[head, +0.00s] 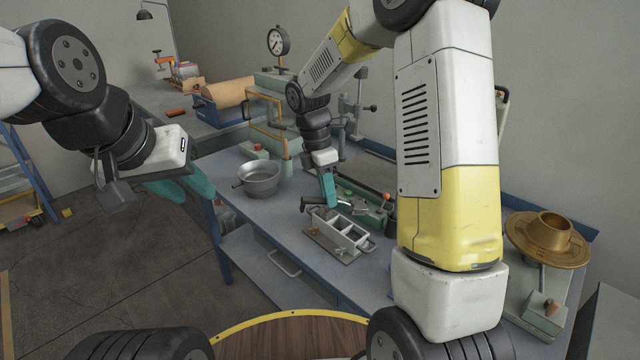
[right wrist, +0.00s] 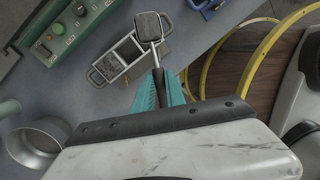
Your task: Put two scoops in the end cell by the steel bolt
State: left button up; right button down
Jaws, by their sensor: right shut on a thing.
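A grey metal mould with several open cells in a row (head: 352,232) sits on a base plate on the bench; it also shows in the right wrist view (right wrist: 104,66). My right gripper (head: 328,192) is shut on the dark handle of a scoop. The scoop's squarish head (right wrist: 149,27) is above or beside one end of the mould; its surface looks grey, and I cannot tell whether it carries material. I cannot clearly make out the steel bolt. A metal pan (head: 261,180) stands left of the mould. My left gripper (head: 182,189) hangs left of the bench, its teal fingers apart and empty.
A green device with buttons (right wrist: 66,30) lies close behind the mould. A dial gauge stand (head: 279,42) and a roll (head: 226,92) are farther back. A brass flanged part (head: 548,238) is at the right. Bare bench lies in front of the mould.

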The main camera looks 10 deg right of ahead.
jog(key=d+y, duration=0.2)
jog(key=y, duration=0.1)
jog(key=shift+w+d+r, duration=0.1)
jog(key=shift+w+d, duration=0.05)
jog(key=shift+w, duration=0.05)
jog(key=shift+w+d+r+n+g+y, duration=0.15)
jog(key=shift+d+g+y, duration=0.1)
jog(key=shift+d+y, duration=0.65)
jog(key=shift+w+d+r+n+g+y, duration=0.1)
jog(key=shift+d+g+y, duration=0.35)
jog(key=shift+y, duration=0.8)
jog(key=shift+w+d+r+n+g+y, duration=0.1)
jog(key=shift+w+d+n+y, duration=0.05)
jog(key=shift+d+y, duration=0.8)
jog(key=shift+a, duration=0.1)
